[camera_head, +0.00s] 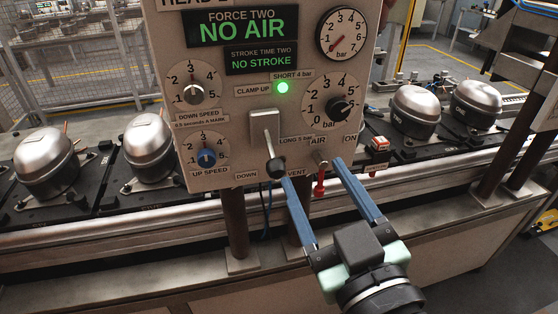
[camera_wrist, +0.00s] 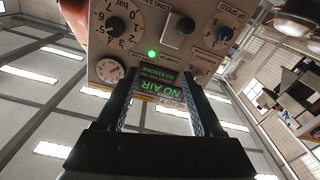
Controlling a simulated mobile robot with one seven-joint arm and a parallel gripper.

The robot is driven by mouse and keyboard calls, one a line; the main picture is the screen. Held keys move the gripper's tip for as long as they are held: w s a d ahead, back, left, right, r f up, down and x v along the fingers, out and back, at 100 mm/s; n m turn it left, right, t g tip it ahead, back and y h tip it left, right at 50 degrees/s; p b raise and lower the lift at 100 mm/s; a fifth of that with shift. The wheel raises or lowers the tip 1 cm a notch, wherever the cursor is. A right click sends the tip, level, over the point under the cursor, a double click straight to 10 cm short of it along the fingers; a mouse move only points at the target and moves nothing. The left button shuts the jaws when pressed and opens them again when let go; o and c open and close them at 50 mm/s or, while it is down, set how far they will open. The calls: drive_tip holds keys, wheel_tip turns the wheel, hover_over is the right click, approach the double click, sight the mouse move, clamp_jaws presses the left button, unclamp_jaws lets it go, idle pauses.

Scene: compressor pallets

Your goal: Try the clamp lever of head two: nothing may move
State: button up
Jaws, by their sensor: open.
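The head two panel (camera_head: 225,105) stands upright in the middle of the head view. Its clamp lever (camera_head: 270,145) comes out of a pale plate, the rod slanting down to a dark knob near the word DOWN. A green lamp (camera_head: 283,87) glows beside CLAMP UP. The displays (camera_head: 240,28) read NO AIR and NO STROKE. My gripper (camera_head: 312,170) is open and empty, in front of the panel's lower edge. Its left fingertip looks close to the knob; I cannot tell whether they touch.
A red handle (camera_head: 319,185) hangs by VENT, right of the lever, between my fingers in the picture. The round gauge (camera_head: 343,33) points near zero. Two dial knobs (camera_head: 194,94) sit left and a regulator knob (camera_head: 338,108) right. Compressors (camera_head: 150,147) stand on both sides along the conveyor.

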drive_tip(key=n+g+y, duration=0.1)
drive_tip(key=y, duration=0.1)
approach(279, 174)
drive_tip(key=p+x, duration=0.2)
drive_tip(key=x, duration=0.9)
drive_tip(key=shift+w+a+r+p, duration=0.1)
drive_tip(key=shift+w+a+p, duration=0.05)
drive_tip(key=shift+w+p, duration=0.2)
drive_tip(key=shift+s, duration=0.1)
clamp_jaws()
idle(0.7)
